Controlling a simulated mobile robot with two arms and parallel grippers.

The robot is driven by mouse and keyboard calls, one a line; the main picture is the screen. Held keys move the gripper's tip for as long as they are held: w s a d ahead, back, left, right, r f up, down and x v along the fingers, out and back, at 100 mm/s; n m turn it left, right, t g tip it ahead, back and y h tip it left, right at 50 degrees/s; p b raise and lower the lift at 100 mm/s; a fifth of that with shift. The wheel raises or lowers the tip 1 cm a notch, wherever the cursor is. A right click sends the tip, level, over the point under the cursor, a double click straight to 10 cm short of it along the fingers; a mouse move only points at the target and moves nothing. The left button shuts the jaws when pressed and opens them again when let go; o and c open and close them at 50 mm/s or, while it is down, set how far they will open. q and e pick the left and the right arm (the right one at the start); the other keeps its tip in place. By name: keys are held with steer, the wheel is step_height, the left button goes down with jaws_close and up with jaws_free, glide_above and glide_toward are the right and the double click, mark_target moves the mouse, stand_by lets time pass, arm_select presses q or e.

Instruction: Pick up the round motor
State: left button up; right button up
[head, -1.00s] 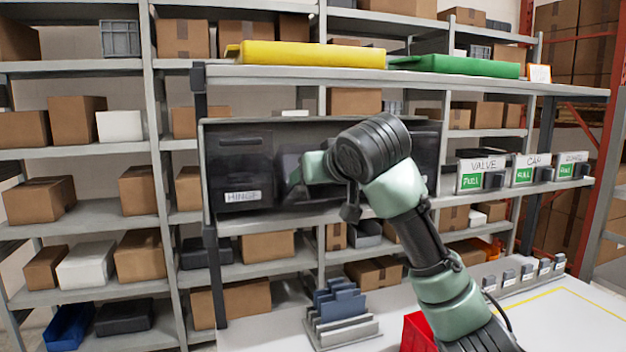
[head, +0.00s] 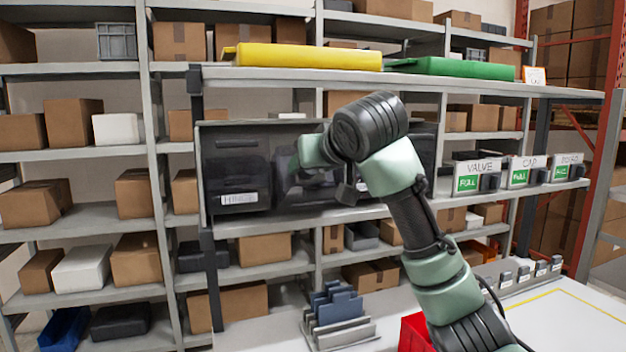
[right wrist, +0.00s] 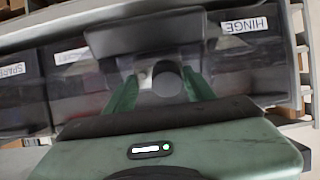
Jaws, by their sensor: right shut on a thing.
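A grey round part, which looks like the round motor (right wrist: 167,85), sits between the two green fingers of my right gripper (right wrist: 161,77) in the right wrist view. The fingers are shut on it, one on each side. The gripper is at the front of the middle dark bin (right wrist: 145,35), between the bins labelled HINGE and SPARE. In the head view my right arm reaches to this middle bin (head: 305,185); its wrist hides the fingers and the motor. My left gripper is not in view.
The HINGE bin (head: 236,170) stands just left of the wrist in the head view. A shelf board with a yellow lid (head: 305,55) and a green lid (head: 455,68) runs above. Below, a grey rack (head: 338,318) and a red bin (head: 414,333) stand on the white table.

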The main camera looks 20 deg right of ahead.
steer(key=t+b, duration=0.1)
steer(key=s+f+t+b, duration=0.1)
steer(key=b, duration=0.1)
steer(key=shift+s+t+b, duration=0.15)
steer(key=shift+t+b, duration=0.15)
steer(key=shift+t, duration=0.4)
steer(key=s+r, duration=0.1)
steer(key=r, duration=0.1)
steer(key=s+r+b, duration=0.1)
steer(key=r, duration=0.3)
steer(key=shift+s+r, duration=0.3)
steer(key=shift+s, duration=0.1)
steer(key=s+r+g+b, duration=0.2)
steer(key=s+b, duration=0.3)
steer(key=s, duration=1.5)
steer(key=shift+d+g, duration=0.4)
steer(key=shift+g, duration=0.3)
